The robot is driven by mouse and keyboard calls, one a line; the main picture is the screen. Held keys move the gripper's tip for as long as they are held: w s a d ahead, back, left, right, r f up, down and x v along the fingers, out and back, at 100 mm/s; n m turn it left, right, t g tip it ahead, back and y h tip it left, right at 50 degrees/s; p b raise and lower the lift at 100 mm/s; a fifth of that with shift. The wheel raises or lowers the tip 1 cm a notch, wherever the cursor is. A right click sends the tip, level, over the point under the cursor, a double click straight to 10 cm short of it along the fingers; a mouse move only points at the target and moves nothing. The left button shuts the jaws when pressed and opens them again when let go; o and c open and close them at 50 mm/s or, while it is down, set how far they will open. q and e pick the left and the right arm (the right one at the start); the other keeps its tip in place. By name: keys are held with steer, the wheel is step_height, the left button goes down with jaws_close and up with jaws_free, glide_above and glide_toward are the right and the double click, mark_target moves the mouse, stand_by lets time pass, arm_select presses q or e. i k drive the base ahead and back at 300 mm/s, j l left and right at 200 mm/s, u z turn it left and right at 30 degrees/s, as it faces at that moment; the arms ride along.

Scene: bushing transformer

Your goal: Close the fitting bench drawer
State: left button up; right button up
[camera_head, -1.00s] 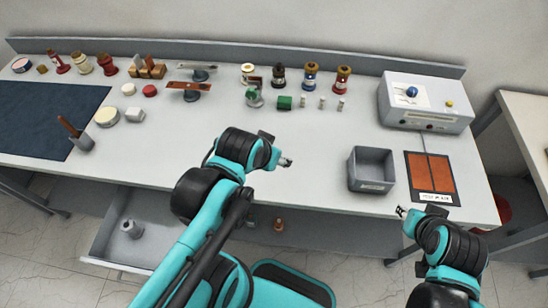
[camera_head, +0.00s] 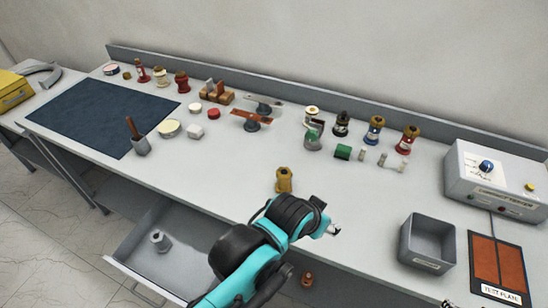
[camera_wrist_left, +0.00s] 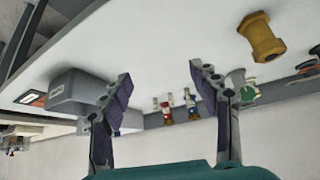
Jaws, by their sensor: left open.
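The fitting bench drawer (camera_head: 136,277) is pulled out below the bench's front edge at lower left in the head view. A grey fitting (camera_head: 160,241) lies in it. My left arm hides the drawer's right part. My left gripper (camera_head: 333,230) is open and empty over the front part of the bench top, right of the drawer and away from it. Its two spread fingers show in the left wrist view (camera_wrist_left: 165,95), with nothing between them. A small tip of my right gripper (camera_head: 447,303) shows at the bottom edge of the head view; its state is unclear.
A brass fitting (camera_head: 284,180) stands on the bench top (camera_head: 235,175) close beyond my left arm. A grey bin (camera_head: 427,241) stands to the right. A small copper-coloured piece (camera_head: 307,279) is low beside my arm. Several bushings stand at the back.

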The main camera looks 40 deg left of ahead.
mark_target(183, 275)
steer(key=u, duration=0.45)
steer(key=l+u, duration=0.1)
steer(key=u, duration=0.35)
steer(key=k+u, duration=0.1)
steer(key=u, duration=0.75)
steer(key=k+u, duration=0.1)
steer(key=u, duration=0.8)
steer(key=k+u, duration=0.1)
steer(key=u, duration=0.35)
steer(key=j+z, duration=0.1)
steer(key=j, duration=0.15)
